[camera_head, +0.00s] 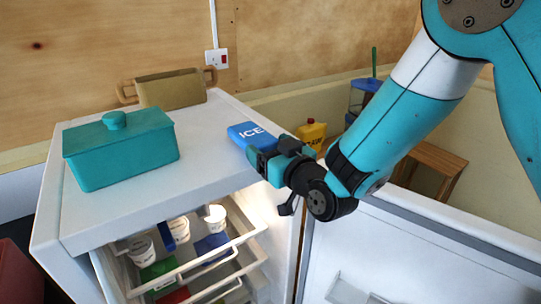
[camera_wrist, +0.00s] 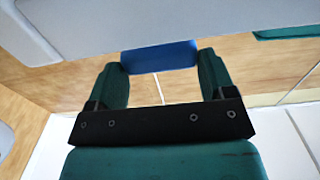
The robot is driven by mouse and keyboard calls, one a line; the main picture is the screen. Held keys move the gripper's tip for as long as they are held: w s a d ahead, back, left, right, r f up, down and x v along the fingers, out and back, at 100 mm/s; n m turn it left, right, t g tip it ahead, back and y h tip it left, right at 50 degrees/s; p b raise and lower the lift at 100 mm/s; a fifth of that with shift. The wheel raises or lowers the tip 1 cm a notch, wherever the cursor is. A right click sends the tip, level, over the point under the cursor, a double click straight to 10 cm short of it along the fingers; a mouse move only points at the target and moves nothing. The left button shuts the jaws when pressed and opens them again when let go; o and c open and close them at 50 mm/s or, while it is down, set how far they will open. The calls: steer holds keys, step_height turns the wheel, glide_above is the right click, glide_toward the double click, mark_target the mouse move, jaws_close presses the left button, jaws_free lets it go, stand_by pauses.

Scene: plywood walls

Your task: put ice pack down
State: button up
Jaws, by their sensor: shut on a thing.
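The blue ice pack (camera_head: 251,134), marked "ICE", is at the right part of the white fridge top (camera_head: 205,170) in the head view. My gripper (camera_head: 262,154) is shut on its near end. In the wrist view the ice pack (camera_wrist: 159,57) spans the space between the two green fingers of my gripper (camera_wrist: 163,75). The pack is at or just above the fridge top; I cannot tell whether it touches. The fingers hide part of its near end.
A teal lidded box (camera_head: 120,152) stands on the left of the fridge top, with a tan container (camera_head: 172,88) behind it. The fridge door (camera_head: 400,255) is open, showing tubs (camera_head: 178,230) inside. A yellow jug (camera_head: 311,133) and a wooden stool (camera_head: 436,160) are beyond.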

steer(key=shift+f, duration=0.35)
steer(key=shift+f, duration=0.2)
steer(key=o, duration=1)
steer(key=shift+o, duration=0.2)
steer(key=shift+r, duration=0.15)
steer(key=b+v, duration=1.2)
steer(key=b, duration=0.2)
